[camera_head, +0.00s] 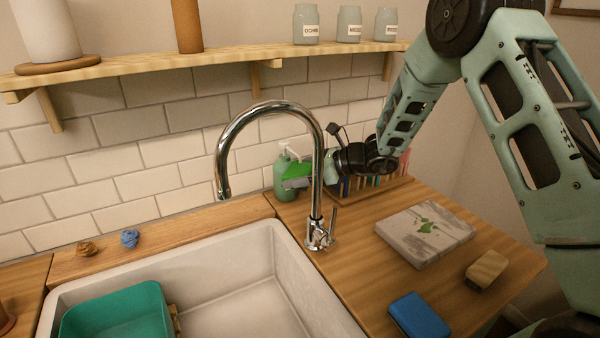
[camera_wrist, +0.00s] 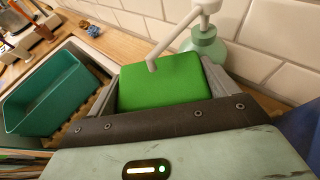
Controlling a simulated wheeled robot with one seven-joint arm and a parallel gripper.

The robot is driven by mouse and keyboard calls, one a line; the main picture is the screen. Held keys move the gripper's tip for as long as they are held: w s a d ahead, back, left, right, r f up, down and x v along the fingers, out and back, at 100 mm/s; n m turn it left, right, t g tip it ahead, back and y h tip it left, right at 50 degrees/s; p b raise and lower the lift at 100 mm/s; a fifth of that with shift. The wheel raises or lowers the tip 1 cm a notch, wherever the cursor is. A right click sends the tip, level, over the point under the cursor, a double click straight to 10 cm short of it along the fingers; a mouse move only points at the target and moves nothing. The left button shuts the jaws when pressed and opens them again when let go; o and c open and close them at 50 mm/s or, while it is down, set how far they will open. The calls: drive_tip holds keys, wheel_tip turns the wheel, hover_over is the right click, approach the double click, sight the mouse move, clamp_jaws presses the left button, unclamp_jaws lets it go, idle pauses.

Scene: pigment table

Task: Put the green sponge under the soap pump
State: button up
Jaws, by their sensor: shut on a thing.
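The green sponge (camera_wrist: 172,88) is held between the two fingers of my gripper (camera_wrist: 165,90), which is shut on it. In the head view the sponge (camera_head: 297,172) is held up beside the soap pump, partly hidden by the faucet. The soap pump (camera_wrist: 207,40) is a pale green bottle with a white nozzle. In the wrist view its white spout reaches across the sponge, its tip over the sponge's upper part. In the head view the bottle (camera_head: 283,182) stands at the back of the counter by the tiled wall. Whether the spout touches the sponge I cannot tell.
A chrome faucet (camera_head: 317,190) rises close to the sponge. The white sink (camera_head: 240,300) holds a teal tub (camera_head: 118,318).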

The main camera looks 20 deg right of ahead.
drive_tip(key=o, duration=0.8)
drive_tip(key=shift+c, duration=0.2)
drive_tip(key=shift+r+p, duration=0.55)
drive_tip(key=shift+p, duration=0.15)
drive_tip(key=b+v, duration=0.2)
drive_tip(key=v, duration=1)
drive_tip(key=shift+f, duration=0.2)
